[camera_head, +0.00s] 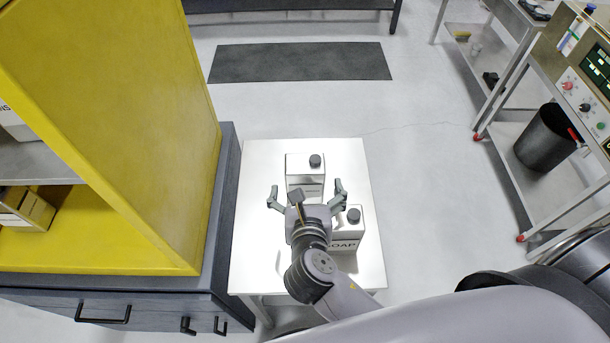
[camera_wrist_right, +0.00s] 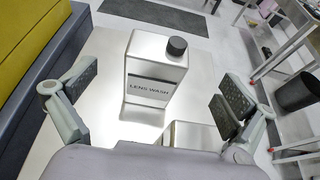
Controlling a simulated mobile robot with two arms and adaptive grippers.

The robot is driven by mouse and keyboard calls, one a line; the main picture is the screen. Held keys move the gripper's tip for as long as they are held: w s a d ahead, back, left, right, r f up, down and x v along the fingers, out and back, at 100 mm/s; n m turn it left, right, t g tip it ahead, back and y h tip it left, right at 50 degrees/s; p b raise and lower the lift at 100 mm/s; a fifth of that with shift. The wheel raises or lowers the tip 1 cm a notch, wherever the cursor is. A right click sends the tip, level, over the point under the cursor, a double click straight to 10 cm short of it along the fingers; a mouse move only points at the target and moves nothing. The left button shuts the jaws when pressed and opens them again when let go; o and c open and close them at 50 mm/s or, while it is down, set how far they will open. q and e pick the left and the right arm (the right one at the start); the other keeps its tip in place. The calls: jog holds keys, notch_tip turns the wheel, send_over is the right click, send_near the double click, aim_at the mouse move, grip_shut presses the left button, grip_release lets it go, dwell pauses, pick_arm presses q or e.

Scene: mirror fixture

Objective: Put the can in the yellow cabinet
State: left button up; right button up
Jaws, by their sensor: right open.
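A white rectangular can with a black cap (camera_head: 303,172) stands upright on the small white table (camera_head: 260,240). In the right wrist view the can (camera_wrist_right: 155,72) is labelled LENS WASH. My right gripper (camera_head: 306,193) is open, its fingers spread wide on the near side of this can, with nothing held. A second white can (camera_head: 349,236), labelled with letters ending in OAP, stands nearer, beside my right wrist and partly hidden by it. The yellow cabinet (camera_head: 130,120) stands to the left, with its open shelves facing left. My left gripper is out of view.
The cabinet rests on a dark grey drawer unit (camera_head: 225,190) next to the table. Boxes (camera_head: 22,208) sit on the cabinet's shelves. A metal cart (camera_head: 560,190) with a black bin (camera_head: 545,138) stands right. Floor around a dark mat (camera_head: 300,62) is clear.

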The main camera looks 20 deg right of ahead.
aim_at(305, 164)
jog(key=x, duration=0.6)
jog(key=shift+w+f+p, duration=0.1)
jog(key=shift+w+p, duration=0.1)
jog(key=shift+p, duration=0.15)
jog(key=shift+w+d+f, duration=0.1)
jog(key=shift+w+d, duration=0.05)
jog(key=shift+w, duration=0.1)
jog(key=x, duration=0.1)
jog(key=p+x, duration=0.1)
jog(key=x, duration=0.1)
jog(key=shift+w+f, duration=0.2)
jog(key=shift+f, duration=0.15)
jog(key=shift+w+d+f, duration=0.15)
jog(key=shift+w+f, duration=0.1)
jog(key=shift+w, duration=0.15)
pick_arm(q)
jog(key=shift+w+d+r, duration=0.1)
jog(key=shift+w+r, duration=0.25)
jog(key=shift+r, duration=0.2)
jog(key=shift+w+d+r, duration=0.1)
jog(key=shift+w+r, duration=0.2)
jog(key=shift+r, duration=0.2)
pick_arm(e)
jog(key=shift+s, duration=0.1)
jog(key=shift+c, duration=0.6)
